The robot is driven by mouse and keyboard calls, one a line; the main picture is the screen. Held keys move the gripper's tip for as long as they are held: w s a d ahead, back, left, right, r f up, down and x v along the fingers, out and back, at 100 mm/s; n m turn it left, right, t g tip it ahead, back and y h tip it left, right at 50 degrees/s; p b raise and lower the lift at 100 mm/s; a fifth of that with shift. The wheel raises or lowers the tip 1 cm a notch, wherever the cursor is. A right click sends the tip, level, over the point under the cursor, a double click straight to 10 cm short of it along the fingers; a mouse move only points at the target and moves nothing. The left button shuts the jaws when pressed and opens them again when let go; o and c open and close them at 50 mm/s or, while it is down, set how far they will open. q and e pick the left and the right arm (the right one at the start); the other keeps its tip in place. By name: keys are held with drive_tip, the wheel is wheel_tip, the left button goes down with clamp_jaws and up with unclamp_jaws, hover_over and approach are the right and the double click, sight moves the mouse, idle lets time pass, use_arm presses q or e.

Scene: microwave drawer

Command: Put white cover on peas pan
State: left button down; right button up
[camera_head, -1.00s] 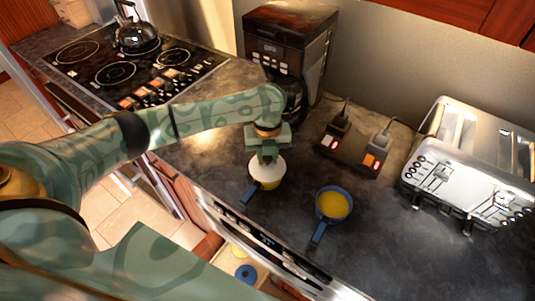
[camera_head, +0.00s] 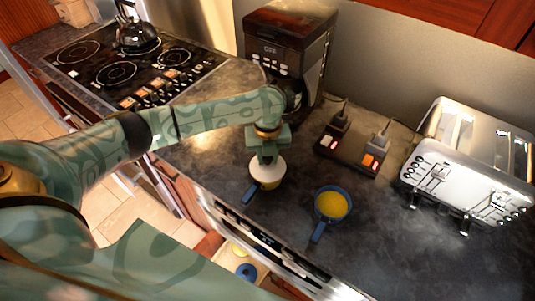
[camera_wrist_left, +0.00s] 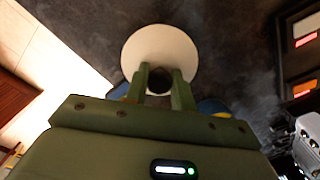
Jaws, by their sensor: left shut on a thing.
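The white cover (camera_head: 267,169) is a round disc, and it also shows in the wrist view (camera_wrist_left: 160,43). My left gripper (camera_head: 267,156) is shut on its middle from above; its two fingers (camera_wrist_left: 160,82) show in the wrist view. The cover lies over or just above a small pan (camera_head: 249,193) with a blue handle. A bit of yellow shows below the cover's near edge. The cover hides the pan's contents, and I cannot tell whether it fully rests on the rim. A second blue pan (camera_head: 319,230) with yellow contents stands uncovered to the right. My right gripper is out of view.
A coffee maker (camera_head: 290,45) stands behind my gripper. A dark power strip (camera_head: 351,153) with plugs and a silver toaster (camera_head: 465,170) are to the right. An open drawer with a blue item (camera_head: 246,272) is below the counter edge. A kettle (camera_head: 137,36) sits on the stove.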

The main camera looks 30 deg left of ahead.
use_arm(q)
drive_tip(key=shift+f, duration=0.3)
idle(0.9)
drive_tip(key=shift+p, duration=0.6)
drive_tip(key=c, duration=0.6)
unclamp_jaws()
wheel_tip(320, 180, up, 7)
drive_tip(key=p, duration=0.8)
drive_tip(key=shift+f, duration=0.1)
idle(0.4)
